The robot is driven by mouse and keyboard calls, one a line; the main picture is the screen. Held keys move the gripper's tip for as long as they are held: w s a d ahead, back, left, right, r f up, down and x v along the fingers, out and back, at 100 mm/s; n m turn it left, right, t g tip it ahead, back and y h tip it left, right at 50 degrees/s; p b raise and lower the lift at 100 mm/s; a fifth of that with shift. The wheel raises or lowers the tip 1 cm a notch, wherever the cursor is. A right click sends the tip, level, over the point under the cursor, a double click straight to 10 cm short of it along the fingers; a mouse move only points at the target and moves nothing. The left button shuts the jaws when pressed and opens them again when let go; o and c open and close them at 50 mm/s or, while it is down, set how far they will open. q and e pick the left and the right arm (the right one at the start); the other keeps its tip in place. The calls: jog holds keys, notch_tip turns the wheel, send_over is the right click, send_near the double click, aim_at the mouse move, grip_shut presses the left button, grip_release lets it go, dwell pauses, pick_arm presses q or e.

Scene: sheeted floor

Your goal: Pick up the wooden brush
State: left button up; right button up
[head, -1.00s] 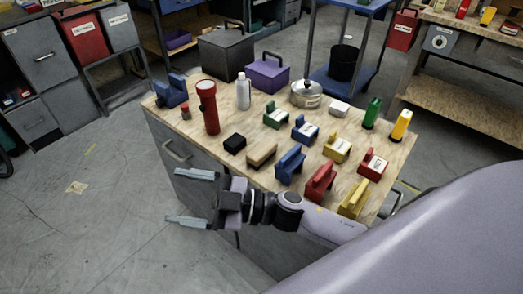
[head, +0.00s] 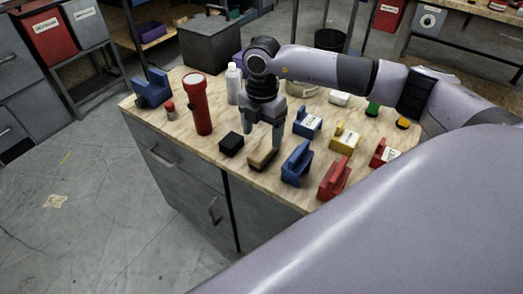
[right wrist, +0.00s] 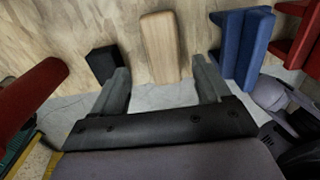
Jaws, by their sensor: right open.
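The wooden brush (head: 262,160) lies near the front edge of the wooden tabletop (head: 205,155), with a pale wooden top. My right gripper (head: 263,138) is open and points down over it, its fingers partly in front of the brush in the head view. In the right wrist view the brush (right wrist: 160,47) shows ahead of the gap between the open fingers (right wrist: 161,75), with nothing gripped. Whether the fingertips touch the brush cannot be told. My left gripper is not in view.
A black block (head: 231,143) lies just left of the brush, and a blue object (head: 297,163) stands just right. A red flashlight (head: 197,104) stands upright farther left. Red, yellow and blue objects crowd the right side. My right arm hides part of the tabletop's back.

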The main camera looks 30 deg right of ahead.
aim_at(264, 147)
jog(key=f, duration=0.6)
jog(key=shift+s+d+f, duration=0.2)
jog(key=shift+d+f, duration=0.05)
jog(key=shift+f, duration=0.15)
jog(key=c, duration=1.1)
